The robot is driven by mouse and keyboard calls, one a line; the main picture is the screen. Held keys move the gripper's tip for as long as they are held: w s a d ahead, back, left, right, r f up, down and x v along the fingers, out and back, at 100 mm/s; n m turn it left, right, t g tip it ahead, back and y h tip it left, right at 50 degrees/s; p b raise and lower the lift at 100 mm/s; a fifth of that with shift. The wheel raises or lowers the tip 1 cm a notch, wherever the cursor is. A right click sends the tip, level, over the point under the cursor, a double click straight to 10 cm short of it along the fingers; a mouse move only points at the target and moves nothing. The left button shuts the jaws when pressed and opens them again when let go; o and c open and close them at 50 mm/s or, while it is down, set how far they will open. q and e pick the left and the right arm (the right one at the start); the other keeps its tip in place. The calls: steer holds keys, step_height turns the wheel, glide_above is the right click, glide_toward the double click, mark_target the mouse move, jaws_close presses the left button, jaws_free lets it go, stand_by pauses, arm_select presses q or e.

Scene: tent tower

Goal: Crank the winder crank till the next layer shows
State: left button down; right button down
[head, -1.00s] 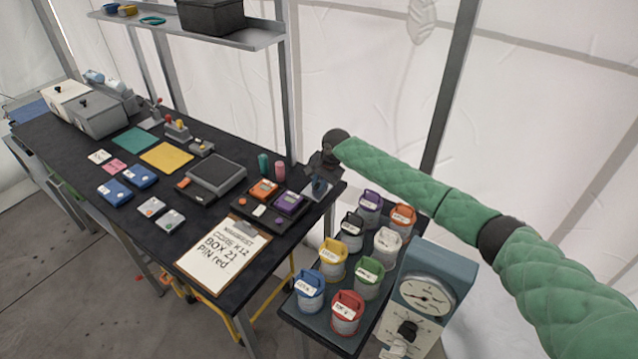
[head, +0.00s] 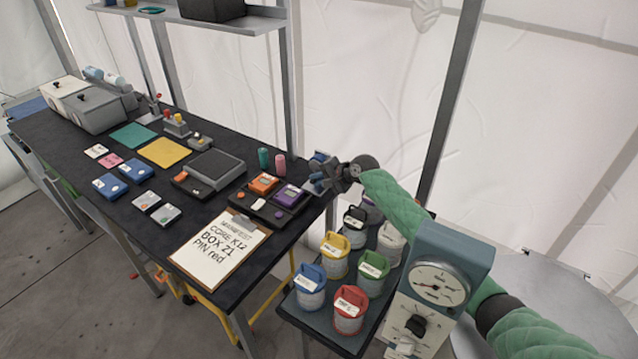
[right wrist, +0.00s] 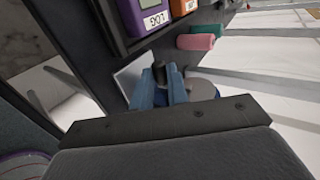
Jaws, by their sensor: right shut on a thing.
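My right gripper (head: 320,172) is at the right end of the black table, lying nearly level. In the right wrist view its blue fingers (right wrist: 163,88) are shut on a small dark knob (right wrist: 168,74), which appears to be the winder crank's handle. A round grey disc (right wrist: 204,88) and a pale flat plate (right wrist: 134,72) show beside the fingers. Most of the winder is hidden by the gripper in the head view, and I cannot make out which layer shows. My left gripper is not in view.
A tray with orange (head: 264,183) and purple (head: 287,194) devices sits close left of the gripper. Teal and pink (head: 280,163) cylinders stand behind. Several lidded canisters and a gauge box (head: 440,280) stand on the side stand. A clipboard (head: 218,250) lies at the table's front.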

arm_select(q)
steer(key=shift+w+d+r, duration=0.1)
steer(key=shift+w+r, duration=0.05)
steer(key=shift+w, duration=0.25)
arm_select(e)
steer(key=c, duration=1.4)
jaws_free()
steer(key=shift+o, duration=0.2)
